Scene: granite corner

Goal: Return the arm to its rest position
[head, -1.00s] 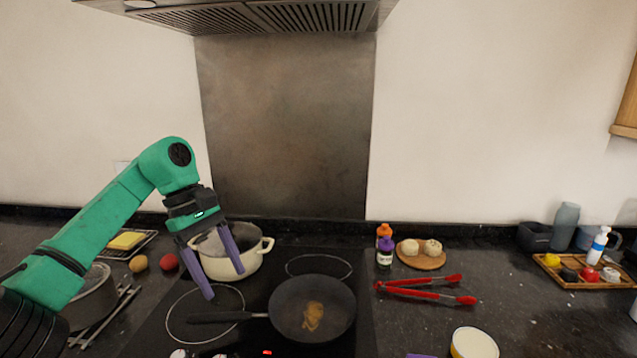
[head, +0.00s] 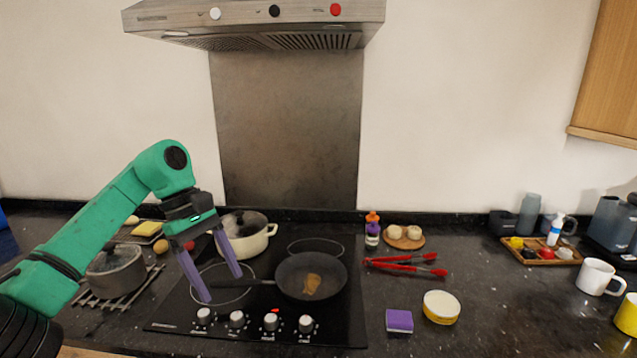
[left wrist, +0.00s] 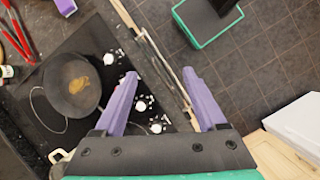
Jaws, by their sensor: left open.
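My left arm (head: 95,222) is green and comes in from the left in the head view. Its gripper (head: 222,288) has two purple fingers spread apart with nothing between them, above the left part of the black cooktop near the pan's handle. In the left wrist view the open fingers (left wrist: 162,74) show over the cooktop's front edge, with the floor beyond. The dark frying pan (head: 328,262) sits on the cooktop with a brown piece of food (head: 312,284) in it. My right gripper does not show.
A cream pot (head: 254,243) stands behind my gripper and a grey pot (head: 117,272) stands on a rack to the left. Red tongs (head: 405,268), a purple sponge (head: 399,320) and a yellow-white tub (head: 441,307) lie on the right counter. The range hood (head: 255,25) hangs above.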

